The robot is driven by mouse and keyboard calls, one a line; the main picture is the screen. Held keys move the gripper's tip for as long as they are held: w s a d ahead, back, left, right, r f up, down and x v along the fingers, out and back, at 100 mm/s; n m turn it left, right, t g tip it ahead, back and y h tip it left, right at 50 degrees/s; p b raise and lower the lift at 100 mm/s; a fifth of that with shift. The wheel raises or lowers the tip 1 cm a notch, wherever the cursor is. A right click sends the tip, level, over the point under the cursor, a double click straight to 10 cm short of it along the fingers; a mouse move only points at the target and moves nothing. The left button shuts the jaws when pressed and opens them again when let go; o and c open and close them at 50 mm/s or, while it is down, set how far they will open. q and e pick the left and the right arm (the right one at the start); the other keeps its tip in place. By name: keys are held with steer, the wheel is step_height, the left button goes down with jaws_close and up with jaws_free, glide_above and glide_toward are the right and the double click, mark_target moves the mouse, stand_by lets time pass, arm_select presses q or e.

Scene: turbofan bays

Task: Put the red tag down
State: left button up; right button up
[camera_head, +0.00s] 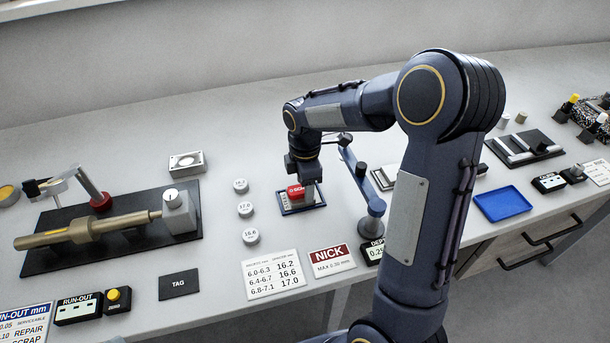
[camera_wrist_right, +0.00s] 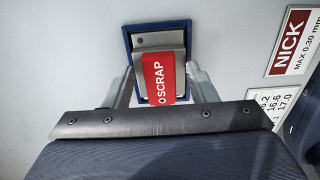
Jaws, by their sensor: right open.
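The red tag (camera_head: 295,191), lettered SCRAP, lies over a grey metal piece in a small blue-framed tray (camera_head: 284,206). The red tag (camera_wrist_right: 158,78) and the tray's blue rim (camera_wrist_right: 127,40) also show in the right wrist view. My right gripper (camera_head: 305,190) is right over the tray, pointing down. Its jaws are open, with one finger on each side of the red tag and the grey piece. Whether the fingers touch anything is hard to tell. A dark pad marked TAG (camera_head: 180,284) lies bare near the front edge. My left gripper is out of view.
Several numbered round pieces (camera_head: 245,210) stand left of the tray. A blue-grey stand (camera_head: 371,215) is close on its right. Spacer and NICK cards (camera_head: 332,261) lie in front. A shaft on a black base (camera_head: 110,235) is at left, an empty blue tray (camera_head: 503,204) at right.

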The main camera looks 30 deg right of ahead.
step_height(320, 180, up, 11)
steer(key=s+a+r+m+t+y, duration=0.25)
steer(key=s+m, duration=0.45)
steer(key=s, duration=0.4)
steer(key=s+a+f+m+t, duration=0.1)
steer(key=s+a+m, duration=0.1)
steer(key=s+m, duration=0.3)
steer(key=s+a+f+m+t+y, duration=0.1)
steer(key=s+a+f+m+t, duration=0.1)
steer(key=s+m, duration=0.3)
steer(key=shift+s+a, duration=0.4)
steer(key=shift+s, duration=0.15)
